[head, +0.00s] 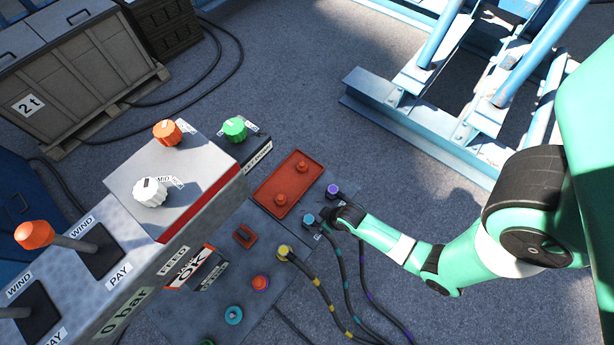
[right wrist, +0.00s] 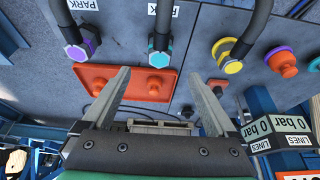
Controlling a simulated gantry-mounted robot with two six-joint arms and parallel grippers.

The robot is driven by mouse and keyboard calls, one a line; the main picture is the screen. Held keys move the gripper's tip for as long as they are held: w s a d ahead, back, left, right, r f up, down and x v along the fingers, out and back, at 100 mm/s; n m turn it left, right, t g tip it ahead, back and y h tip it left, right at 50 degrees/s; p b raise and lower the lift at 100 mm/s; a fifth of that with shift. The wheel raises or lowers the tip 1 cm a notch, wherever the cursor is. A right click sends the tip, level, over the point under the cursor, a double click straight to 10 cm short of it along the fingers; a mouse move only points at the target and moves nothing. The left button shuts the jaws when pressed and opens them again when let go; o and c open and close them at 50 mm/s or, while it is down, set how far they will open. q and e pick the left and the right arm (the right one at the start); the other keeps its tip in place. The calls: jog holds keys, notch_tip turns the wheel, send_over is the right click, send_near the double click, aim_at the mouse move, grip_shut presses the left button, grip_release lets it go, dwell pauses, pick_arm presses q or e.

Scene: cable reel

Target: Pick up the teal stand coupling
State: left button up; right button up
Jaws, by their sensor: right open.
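The teal coupling (head: 309,219) stands on the grey panel with a dark hose running from it, between a purple coupling (head: 333,190) and a yellow coupling (head: 283,252). My right gripper (head: 327,212) is close beside it, on its right. In the right wrist view the teal coupling (right wrist: 160,54) shows beyond the fingertips of the right gripper (right wrist: 159,74), roughly centred between the two spread fingers. The gripper is open and nothing is held. Whether a finger touches the coupling I cannot tell. My left gripper is not in view.
The purple and yellow couplings and their hoses flank the teal one closely. A red tray (head: 262,198) with two red knobs lies on the panel behind. A teal ring fitting (head: 233,315) is at the front. A grey control console (head: 150,262) stands at left.

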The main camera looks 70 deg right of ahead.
jog(key=b, duration=0.3)
send_over(310, 220)
jog(key=s+a, duration=0.1)
jog(key=s, duration=0.1)
notch_tip(310, 220, down, 5)
jog(key=shift+r, duration=0.1)
jog(key=shift+w+d+f, duration=0.1)
jog(key=shift+w+f, duration=0.1)
jog(key=shift+f, duration=0.25)
jog(key=b+x, duration=0.3)
jog(key=x, duration=0.2)
jog(key=shift+r, duration=0.1)
grip_shut()
